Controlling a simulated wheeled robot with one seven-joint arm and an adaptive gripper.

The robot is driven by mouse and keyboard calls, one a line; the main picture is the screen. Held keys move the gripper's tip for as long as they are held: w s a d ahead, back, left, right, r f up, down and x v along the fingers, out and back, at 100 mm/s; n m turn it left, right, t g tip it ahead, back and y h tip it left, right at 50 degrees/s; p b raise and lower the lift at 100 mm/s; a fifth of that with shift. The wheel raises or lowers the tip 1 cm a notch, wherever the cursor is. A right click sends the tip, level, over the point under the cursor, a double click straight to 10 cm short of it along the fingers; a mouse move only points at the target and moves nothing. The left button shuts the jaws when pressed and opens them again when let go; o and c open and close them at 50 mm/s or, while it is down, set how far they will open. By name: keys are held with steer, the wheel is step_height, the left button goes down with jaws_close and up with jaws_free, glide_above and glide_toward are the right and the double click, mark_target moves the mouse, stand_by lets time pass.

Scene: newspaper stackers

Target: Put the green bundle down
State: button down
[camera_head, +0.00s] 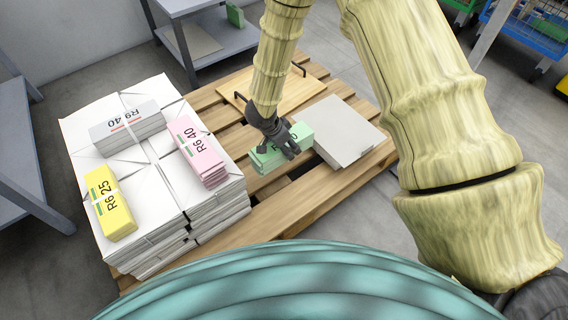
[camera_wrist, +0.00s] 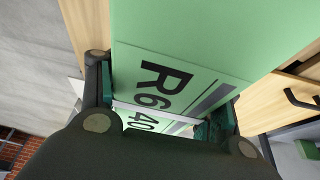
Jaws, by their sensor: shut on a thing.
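The green bundle (camera_head: 268,158) is at the middle of the wooden pallet, beside a grey-white flat stack. My gripper (camera_head: 278,145) reaches down over it and is shut on it. In the wrist view the green bundle (camera_wrist: 205,35) fills the upper middle, with dark print reading R6 40 and a white band. My gripper's fingers (camera_wrist: 165,105) stand on either side of it there. In the head view the bundle looks close to the pallet boards; I cannot tell whether it touches them. My gripper hides part of its top.
A tall white stack (camera_head: 85,130) on the pallet (camera_head: 290,215) bears grey (camera_head: 128,127), pink (camera_head: 198,150) and yellow (camera_head: 110,205) bundles. The grey-white stack (camera_head: 345,130) is right of the green bundle. A wooden board with dark handles (camera_head: 290,95) lies behind. Grey tables stand left and behind.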

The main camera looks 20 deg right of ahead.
mark_target(272, 146)
steer(key=shift+f+b, duration=2.75)
steer(key=shift+f, duration=2.1)
steer(key=shift+c, duration=1.3)
jaws_free()
steer(key=p+v, duration=0.6)
steer(key=v, duration=0.6)
